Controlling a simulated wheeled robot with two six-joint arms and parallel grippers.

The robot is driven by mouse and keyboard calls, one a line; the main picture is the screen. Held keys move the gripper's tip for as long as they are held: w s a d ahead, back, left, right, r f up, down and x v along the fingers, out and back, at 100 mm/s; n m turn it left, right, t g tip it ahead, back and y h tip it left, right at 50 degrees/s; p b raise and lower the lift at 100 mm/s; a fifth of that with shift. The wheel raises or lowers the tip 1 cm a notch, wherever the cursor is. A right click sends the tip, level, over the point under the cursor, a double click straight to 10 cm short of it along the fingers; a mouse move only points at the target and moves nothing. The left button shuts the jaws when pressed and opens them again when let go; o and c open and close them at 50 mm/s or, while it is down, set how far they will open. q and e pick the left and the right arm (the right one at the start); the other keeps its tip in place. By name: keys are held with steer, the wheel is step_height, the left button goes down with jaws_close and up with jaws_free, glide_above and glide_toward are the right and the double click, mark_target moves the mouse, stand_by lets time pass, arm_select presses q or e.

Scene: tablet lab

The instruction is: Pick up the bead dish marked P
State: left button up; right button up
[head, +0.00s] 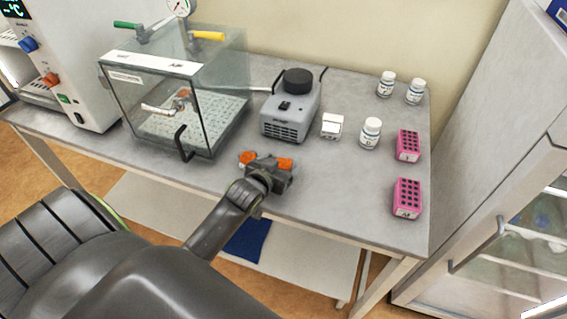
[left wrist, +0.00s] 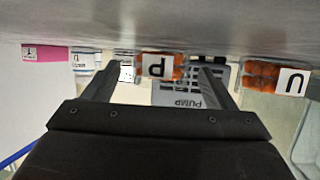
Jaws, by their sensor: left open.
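The bead dish marked P (left wrist: 157,67) is small and orange with a white letter tag. In the left wrist view, which is upside down, it shows between the two fingers of my left gripper (left wrist: 160,73). In the head view the P dish (head: 285,164) is on the bench, partly hidden by my left gripper (head: 272,168). This gripper is open, low over the front of the bench. I cannot tell whether the fingers reach around the dish. A similar orange dish marked U (left wrist: 276,79) is beside it, at left in the head view (head: 247,158). My right gripper is not in view.
A grey pump (head: 289,118) stands behind the P dish. A glass chamber (head: 180,95) with a handle is at the left. A white box (head: 332,125), a white bottle (head: 371,133) and pink racks (head: 408,145) are on the right.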

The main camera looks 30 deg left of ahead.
arm_select(q)
steer(key=c, duration=1.1)
steer(key=shift+r, duration=0.1)
